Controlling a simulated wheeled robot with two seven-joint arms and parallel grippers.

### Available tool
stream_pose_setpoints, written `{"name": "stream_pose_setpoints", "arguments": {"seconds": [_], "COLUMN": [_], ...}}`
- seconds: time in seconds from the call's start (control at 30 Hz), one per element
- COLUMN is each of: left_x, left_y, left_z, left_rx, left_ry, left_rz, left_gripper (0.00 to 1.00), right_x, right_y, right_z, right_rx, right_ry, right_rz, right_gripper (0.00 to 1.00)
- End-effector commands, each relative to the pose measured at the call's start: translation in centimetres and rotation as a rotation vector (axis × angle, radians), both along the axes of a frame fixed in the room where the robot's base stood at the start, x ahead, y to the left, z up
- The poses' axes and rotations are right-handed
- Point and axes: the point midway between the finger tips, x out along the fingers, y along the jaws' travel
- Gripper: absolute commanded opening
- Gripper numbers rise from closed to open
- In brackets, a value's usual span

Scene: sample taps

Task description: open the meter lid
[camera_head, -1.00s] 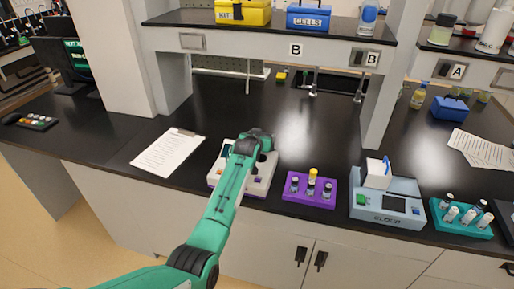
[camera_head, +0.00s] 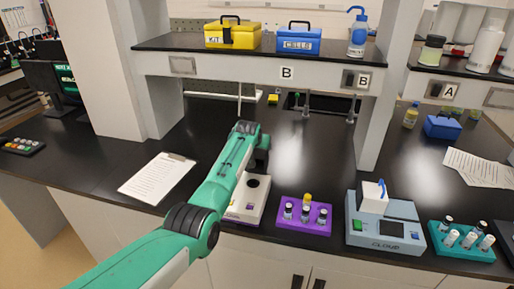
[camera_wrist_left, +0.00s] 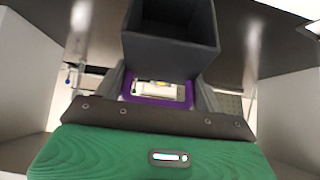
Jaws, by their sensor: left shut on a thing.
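The meter (camera_head: 247,207) is a white unit at the bench front, partly hidden by my left arm, with a dark round well (camera_head: 253,183) showing on top. My left gripper (camera_head: 262,150) is above and behind this well, its fingertips mostly hidden by the wrist in the head view. In the left wrist view my fingers are closed on a dark grey, hollow, box-like part (camera_wrist_left: 170,45), which appears to be the meter lid. A purple-edged part with a pale middle (camera_wrist_left: 158,92) shows between the fingers. My right gripper is not in view.
A purple vial rack (camera_head: 304,214) stands right of the meter, then a blue-grey unit marked CLOUD (camera_head: 385,232) and a teal vial rack (camera_head: 461,241). A clipboard (camera_head: 157,178) lies to the left. A shelf (camera_head: 260,50) crosses behind.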

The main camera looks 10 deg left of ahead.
Motion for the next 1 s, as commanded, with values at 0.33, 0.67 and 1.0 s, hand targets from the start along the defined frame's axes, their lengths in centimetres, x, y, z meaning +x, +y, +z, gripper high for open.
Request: {"name": "stream_pose_setpoints", "arguments": {"seconds": [0.33,0.67,1.0], "left_x": [0.39,0.34,0.16], "left_y": [-0.33,-0.28,-0.11], "left_z": [0.99,0.87,0.3], "left_rx": [-0.004,-0.003,-0.002], "left_ry": [-0.021,-0.018,-0.008], "left_rz": [-0.003,-0.003,-0.001], "left_gripper": [0.3,0.81,0.81], "right_x": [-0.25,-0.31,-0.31], "right_y": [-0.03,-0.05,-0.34], "right_z": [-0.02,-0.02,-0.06], "right_rx": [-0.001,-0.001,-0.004], "right_ry": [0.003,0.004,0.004], "right_rz": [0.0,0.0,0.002], "right_gripper": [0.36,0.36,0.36]}}
